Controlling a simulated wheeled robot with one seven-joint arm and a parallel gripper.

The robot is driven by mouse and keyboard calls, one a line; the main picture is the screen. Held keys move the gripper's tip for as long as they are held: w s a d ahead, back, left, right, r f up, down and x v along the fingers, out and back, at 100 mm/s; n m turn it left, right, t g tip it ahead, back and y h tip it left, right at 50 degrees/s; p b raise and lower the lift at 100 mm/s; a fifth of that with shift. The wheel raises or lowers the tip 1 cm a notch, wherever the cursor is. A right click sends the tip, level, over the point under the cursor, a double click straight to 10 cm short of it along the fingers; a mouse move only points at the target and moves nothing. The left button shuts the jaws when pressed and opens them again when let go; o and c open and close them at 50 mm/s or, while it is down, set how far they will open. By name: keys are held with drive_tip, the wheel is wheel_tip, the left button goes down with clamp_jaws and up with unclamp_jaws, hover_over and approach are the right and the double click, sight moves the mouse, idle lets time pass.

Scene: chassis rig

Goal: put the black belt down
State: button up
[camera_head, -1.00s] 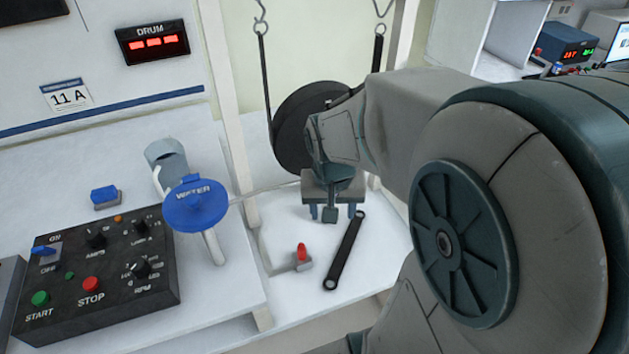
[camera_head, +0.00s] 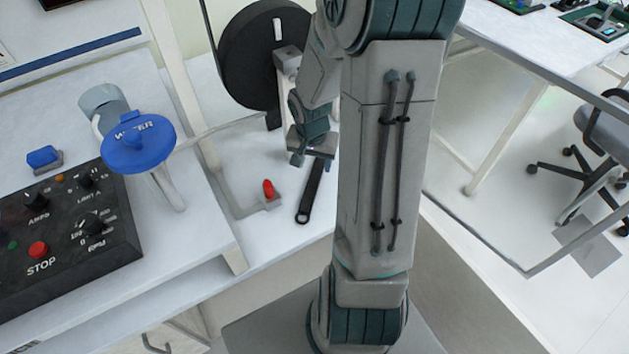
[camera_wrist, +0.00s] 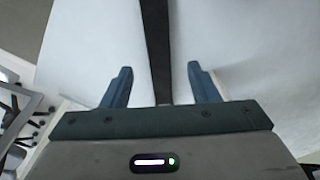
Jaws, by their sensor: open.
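A black belt (camera_head: 311,192), a flat strip with a hole at its near end, lies on the white bench below my gripper (camera_head: 311,160). Its far end is hidden behind my gripper. In the wrist view the dark strip (camera_wrist: 155,45) runs between my two blue fingers (camera_wrist: 160,88), with a gap on each side. My gripper is open, pointing down over the strip's far part. I cannot tell how high the fingers are above the bench. The black drum (camera_head: 262,55) stands behind my gripper, partly covered by my arm.
A red-tipped peg (camera_head: 268,189) stands left of the belt. A blue WATER disc (camera_head: 139,142), a grey cup (camera_head: 104,104) and a black control box (camera_head: 75,232) are further left. The bench's front edge is close to the belt's near end.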

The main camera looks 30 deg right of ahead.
sight(314, 177)
drive_tip(key=shift+d+f+b, duration=0.1)
drive_tip(key=shift+f+b, duration=0.95)
drive_tip(key=shift+f, duration=1.75)
drive_tip(key=shift+c, duration=0.3)
clamp_jaws()
drive_tip(key=shift+r, duration=0.15)
